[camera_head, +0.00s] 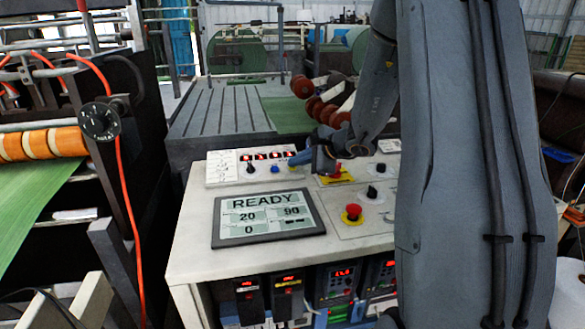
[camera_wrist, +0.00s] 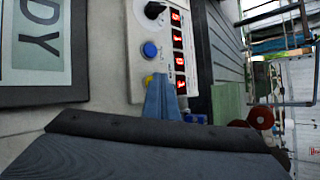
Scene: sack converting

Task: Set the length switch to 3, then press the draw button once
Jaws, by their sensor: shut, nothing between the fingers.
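A white control box (camera_head: 222,172) stands at the back of the console. It carries a black rotary knob (camera_head: 251,168), a blue button (camera_head: 275,169) and a row of red digits above them. The knob (camera_wrist: 155,10) and blue button (camera_wrist: 149,50) also show in the wrist view. I cannot read the labels or the knob's setting. My gripper (camera_head: 294,159) is shut and empty at the box's right end, beyond the blue button. Its blue-grey fingers (camera_wrist: 162,100) partly cover a yellow part (camera_wrist: 149,79); I cannot tell whether they touch it.
A tilted screen (camera_head: 267,219) reads READY, 20, 90 and 0. Right of it are a red button on yellow (camera_head: 352,212), a black knob (camera_head: 372,192) and a red-yellow switch (camera_head: 337,173). Green web machinery (camera_head: 45,190) stands left. My arm hides the console's right side.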

